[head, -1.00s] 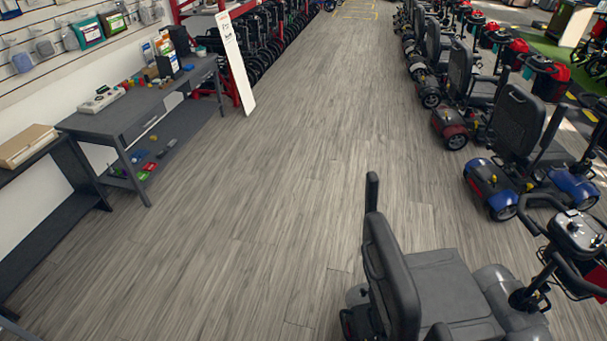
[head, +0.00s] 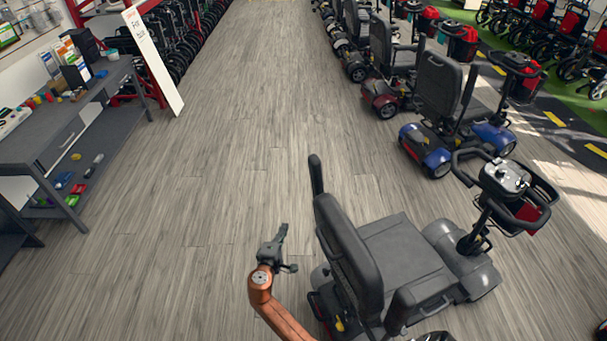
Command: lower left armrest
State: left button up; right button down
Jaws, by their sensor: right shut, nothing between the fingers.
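The nearest scooter (head: 400,252) faces right, with its grey seat and tall dark backrest (head: 347,250). Its left armrest (head: 315,174) is on the far side and stands upright beside the top of the backrest, raised. Its right armrest (head: 408,304), on the near side, lies lowered, pointing forward along the seat. My right gripper (head: 281,238), on an orange arm from the bottom, is shut and empty. In the picture it is left of the backrest, behind the scooter, and apart from the raised armrest. My left gripper is not in view.
Other parked scooters (head: 437,95) stand in a row at the upper right. The nearest scooter's tiller (head: 505,180) rises on its right. A grey workbench (head: 75,118) and a leaning white sign (head: 152,60) are at left. The wood floor (head: 190,190) between is clear.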

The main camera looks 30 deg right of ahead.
notch_tip(320, 180, up, 18)
jog(key=m+h, duration=0.2)
jog(key=h, duration=0.3)
send_near(308, 164)
jog(key=w+d, duration=0.1)
jog(key=w, duration=0.3)
jog(key=d, duration=0.3)
jog(key=shift+s+d+f+p, duration=0.1)
jog(key=shift+s+d+p, duration=0.05)
jog(key=shift+s+p, duration=0.25)
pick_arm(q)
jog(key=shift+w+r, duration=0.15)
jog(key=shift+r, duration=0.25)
pick_arm(e)
jog(key=shift+d, duration=0.35)
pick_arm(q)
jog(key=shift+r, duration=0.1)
